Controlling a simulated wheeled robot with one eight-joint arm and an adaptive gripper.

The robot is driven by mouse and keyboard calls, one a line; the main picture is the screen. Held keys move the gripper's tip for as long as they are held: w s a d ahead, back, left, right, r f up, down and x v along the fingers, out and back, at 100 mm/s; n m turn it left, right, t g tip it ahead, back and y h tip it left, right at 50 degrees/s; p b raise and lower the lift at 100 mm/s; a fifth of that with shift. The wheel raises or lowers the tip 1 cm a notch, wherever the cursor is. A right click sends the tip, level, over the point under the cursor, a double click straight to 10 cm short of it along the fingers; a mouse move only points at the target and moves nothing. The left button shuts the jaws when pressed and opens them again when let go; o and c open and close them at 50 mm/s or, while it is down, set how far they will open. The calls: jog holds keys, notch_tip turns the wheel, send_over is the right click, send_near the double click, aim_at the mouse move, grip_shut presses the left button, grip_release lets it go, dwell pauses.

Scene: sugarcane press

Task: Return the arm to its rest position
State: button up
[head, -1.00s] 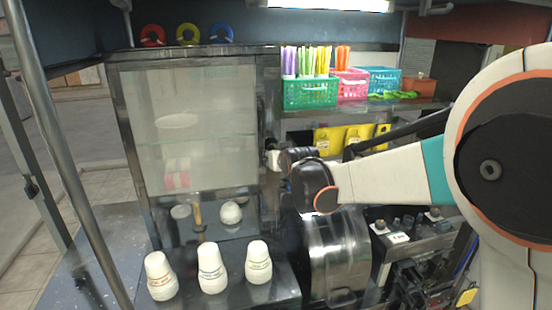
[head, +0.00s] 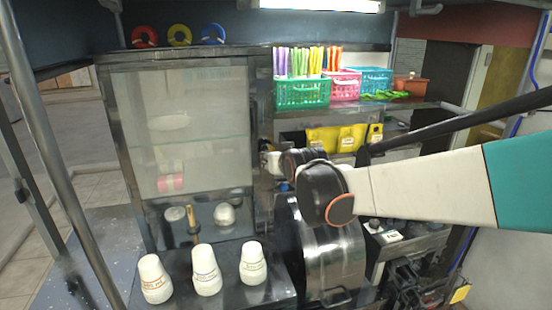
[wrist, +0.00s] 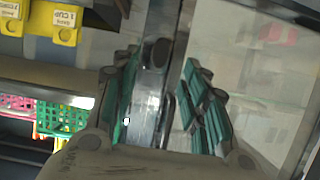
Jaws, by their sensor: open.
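My arm reaches in from the right side of the head view, and its wrist joint hangs in front of the metal drum (head: 335,255). My gripper (wrist: 160,95) shows in the wrist view with its two green-padded fingers apart and nothing between them. In the head view the gripper is mostly hidden behind the wrist joint. In the wrist view the fingers are over the metal frame of the glass cabinet (wrist: 268,80). The cabinet also shows in the head view (head: 185,120), just left of my wrist.
Three stacks of white cups (head: 206,270) stand on the front counter. A green basket (head: 302,93), a pink basket (head: 345,84) and a blue basket (head: 372,80) sit on the back shelf. Yellow holders (head: 347,137) hang below. A metal post (head: 62,165) stands at left.

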jog(key=s+d+f+m+g+h+b, duration=0.1)
jog(key=s+d+f+g+b, duration=0.1)
jog(key=s+d+f+b, duration=0.2)
jog(key=s+d+f+m+g+h+b, duration=0.1)
jog(key=s+d+f+b, duration=0.3)
jog(key=s+d+f, duration=0.6)
jog(key=s+d+f+m+g+h+b, duration=0.1)
jog(key=s+d+f+b, duration=0.3)
jog(key=s, duration=1.9)
jog(key=d+f+g, duration=0.1)
jog(key=d+f, duration=0.2)
jog(key=shift+f+g+h, duration=0.15)
jog(key=shift+g+h, duration=0.15)
jog(key=shift+g, duration=0.1)
jog(key=shift+d, duration=0.1)
